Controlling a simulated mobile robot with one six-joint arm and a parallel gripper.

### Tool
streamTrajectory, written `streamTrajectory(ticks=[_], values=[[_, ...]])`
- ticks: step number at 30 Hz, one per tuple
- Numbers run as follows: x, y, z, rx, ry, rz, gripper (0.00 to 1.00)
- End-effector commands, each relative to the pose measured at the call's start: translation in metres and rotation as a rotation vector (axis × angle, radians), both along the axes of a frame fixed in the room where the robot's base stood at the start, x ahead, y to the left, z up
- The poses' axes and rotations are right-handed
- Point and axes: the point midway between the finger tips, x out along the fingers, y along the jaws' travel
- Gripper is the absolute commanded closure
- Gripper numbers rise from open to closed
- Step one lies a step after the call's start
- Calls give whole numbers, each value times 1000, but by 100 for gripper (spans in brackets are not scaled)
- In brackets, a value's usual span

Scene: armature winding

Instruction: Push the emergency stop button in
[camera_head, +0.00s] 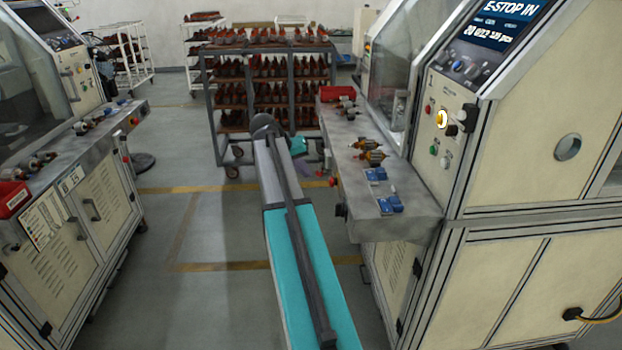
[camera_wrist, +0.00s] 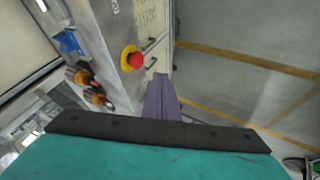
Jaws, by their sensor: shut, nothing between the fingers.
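A gap shows between fingertips and button there. In the head view my gripper (camera_head: 326,161) is small, close to the button. The machine's screen (camera_head: 503,22) reads "E-STOP IN".
The worktop (camera_head: 405,180) holds copper-wound armatures (camera_head: 369,154), blue parts (camera_head: 390,204) and a red bin (camera_head: 337,93). A control panel (camera_head: 443,130) is above it. A second machine (camera_head: 70,200) stands left, a loaded rack (camera_head: 270,95) behind. The floor aisle (camera_head: 200,250) is clear.

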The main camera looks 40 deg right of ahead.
Motion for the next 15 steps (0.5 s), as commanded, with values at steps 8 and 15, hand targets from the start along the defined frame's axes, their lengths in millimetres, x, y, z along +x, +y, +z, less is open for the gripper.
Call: streamTrajectory(ticks=[8, 15], values=[[0, 19, 25, 0, 0, 0, 100], [0, 25, 34, 1, 0, -1, 100]])
